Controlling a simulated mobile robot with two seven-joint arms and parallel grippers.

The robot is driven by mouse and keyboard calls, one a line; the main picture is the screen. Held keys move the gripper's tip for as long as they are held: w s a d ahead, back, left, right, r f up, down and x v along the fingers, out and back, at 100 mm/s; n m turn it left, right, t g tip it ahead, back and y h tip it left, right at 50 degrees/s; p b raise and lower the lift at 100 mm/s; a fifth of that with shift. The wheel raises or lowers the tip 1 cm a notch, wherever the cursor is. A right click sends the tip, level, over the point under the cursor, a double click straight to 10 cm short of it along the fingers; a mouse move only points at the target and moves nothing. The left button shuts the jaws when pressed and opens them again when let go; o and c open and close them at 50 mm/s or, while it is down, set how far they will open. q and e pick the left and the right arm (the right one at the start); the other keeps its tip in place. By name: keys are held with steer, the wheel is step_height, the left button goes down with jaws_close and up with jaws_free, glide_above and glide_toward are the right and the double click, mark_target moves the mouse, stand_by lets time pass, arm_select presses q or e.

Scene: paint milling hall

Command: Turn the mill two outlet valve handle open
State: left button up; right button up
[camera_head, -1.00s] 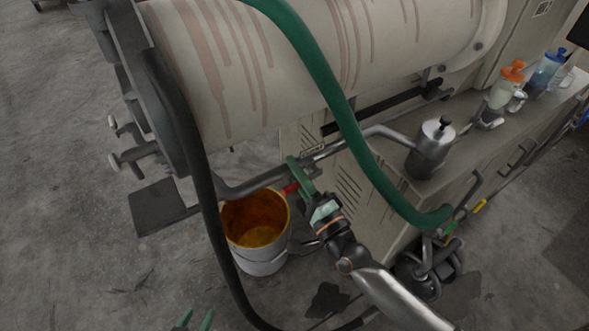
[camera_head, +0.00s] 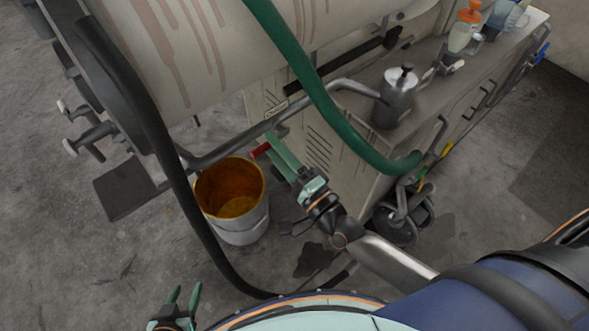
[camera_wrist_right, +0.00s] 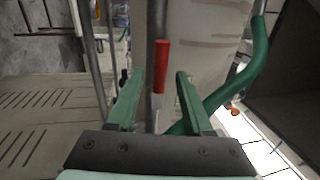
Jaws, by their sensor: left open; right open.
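The red valve handle (camera_head: 261,150) sticks out by the mill frame above the bucket. It also shows as an upright red grip on a pale metal stem in the right wrist view (camera_wrist_right: 161,62). My right gripper (camera_head: 268,141) is open beside the handle, its fingertips near it. In the right wrist view, the handle appears between the two open green fingers (camera_wrist_right: 160,74); contact is not visible. The valve body is mostly hidden. My left gripper (camera_head: 185,293) is open and empty at the bottom edge, low and away from the valve.
A bucket (camera_head: 241,228) with an orange-brown inside stands below the handle. A black hose (camera_head: 160,135) hangs left of it and a green hose (camera_head: 305,75) crosses the mill drum (camera_head: 215,70). A metal canister (camera_head: 393,98) stands on the cabinet.

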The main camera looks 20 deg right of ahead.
steer(key=b+v, duration=0.1)
steer(key=v, duration=0.6)
steer(key=shift+s, duration=0.4)
steer(key=s+d+f+n+g+h, duration=0.1)
steer(key=s+f+n+g, duration=0.1)
steer(key=f+n, duration=0.3)
steer(key=s+d+f+n+g+h, duration=0.1)
steer(key=s+f+n+g+h, duration=0.1)
steer(key=f+n, duration=0.4)
steer(key=s+d+f+n+g+h+p, duration=0.1)
steer(key=s+f+n+g, duration=0.3)
steer(key=f, duration=0.5)
steer(key=shift+d+n+g+h, duration=0.45)
steer(key=shift+n+g, duration=0.25)
steer(key=shift+g, duration=0.2)
steer(key=shift+s+d, duration=0.1)
steer(key=shift+s, duration=0.1)
